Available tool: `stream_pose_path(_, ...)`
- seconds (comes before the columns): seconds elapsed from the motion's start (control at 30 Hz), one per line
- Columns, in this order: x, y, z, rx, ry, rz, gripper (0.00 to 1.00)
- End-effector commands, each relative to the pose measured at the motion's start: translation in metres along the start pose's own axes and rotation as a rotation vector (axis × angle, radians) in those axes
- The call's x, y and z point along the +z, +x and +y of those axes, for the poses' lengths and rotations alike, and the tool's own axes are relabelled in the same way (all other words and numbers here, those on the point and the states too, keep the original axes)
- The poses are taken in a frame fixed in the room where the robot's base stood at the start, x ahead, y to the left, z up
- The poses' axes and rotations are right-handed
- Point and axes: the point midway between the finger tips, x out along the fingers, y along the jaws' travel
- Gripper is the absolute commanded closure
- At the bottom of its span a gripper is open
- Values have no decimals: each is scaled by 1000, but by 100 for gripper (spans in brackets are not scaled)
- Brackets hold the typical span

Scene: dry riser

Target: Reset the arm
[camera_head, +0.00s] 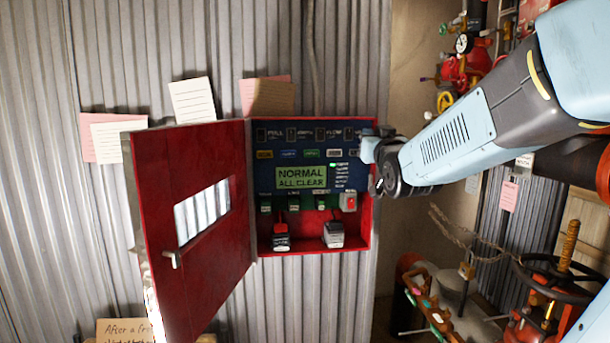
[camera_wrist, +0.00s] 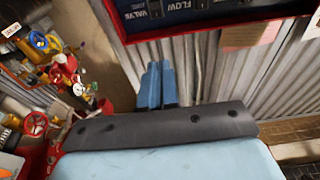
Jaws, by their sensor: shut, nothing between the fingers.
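My arm reaches in from the right in the head view, and its end hangs in front of the right edge of an open red control box (camera_head: 364,228). My gripper (camera_wrist: 162,84) shows in the wrist view as two blue fingers side by side, shut with nothing between them. The fingers are in front of the corrugated wall, below the edge of the red box. In the head view the fingertips are mostly hidden by my own wrist.
The box's red door (camera_head: 195,270) stands open to the left. Its panel display (camera_head: 301,177) reads "NORMAL ALL CLEAR". Paper notes (camera_head: 193,101) are on the corrugated wall. Red valves and a gauge (camera_head: 462,44) stand at upper right, a dark handwheel (camera_head: 560,278) at lower right.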

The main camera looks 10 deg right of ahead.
Motion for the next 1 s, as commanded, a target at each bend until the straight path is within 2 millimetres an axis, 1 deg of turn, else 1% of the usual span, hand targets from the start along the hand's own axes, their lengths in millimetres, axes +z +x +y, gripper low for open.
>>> stream_pose_path(0.13,6,-6,-2,1,2,-51,100)
stream_pose_path(0.27,21,-22,-8,2,4,-179,100)
stream_pose_path(0.47,54,-64,-18,-2,4,-435,100)
stream_pose_path(0.67,84,-119,-28,-16,-1,-691,100)
stream_pose_path(0.77,96,-152,-34,-26,-6,-820,100)
stream_pose_path(0.8,101,-165,-35,-30,-9,-871,100)
stream_pose_path(1.0,118,-231,-43,-54,-21,-1107,100)
